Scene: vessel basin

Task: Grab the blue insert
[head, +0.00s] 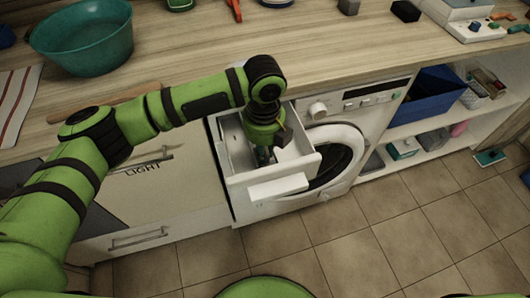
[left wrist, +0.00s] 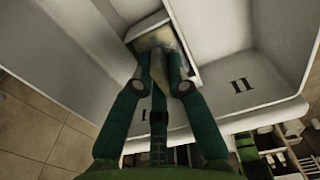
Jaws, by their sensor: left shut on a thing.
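A white detergent drawer (head: 235,178) is pulled out at the top left of the washing machine. My left gripper (head: 264,155) reaches down into it from above. In the left wrist view, its two green fingers (left wrist: 160,62) converge inside a small compartment of the drawer (left wrist: 240,55), close to its wall. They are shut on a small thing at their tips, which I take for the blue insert. It is mostly hidden by the fingers, and only a dim bluish and yellowish patch shows there. My right gripper is not in view.
The washing machine (head: 375,125) stands under the wooden counter (head: 300,50). A cabinet (head: 160,200) is left of the drawer. A teal basin (head: 84,36) sits on the counter. A blue bin (head: 430,98) is on the shelf at right.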

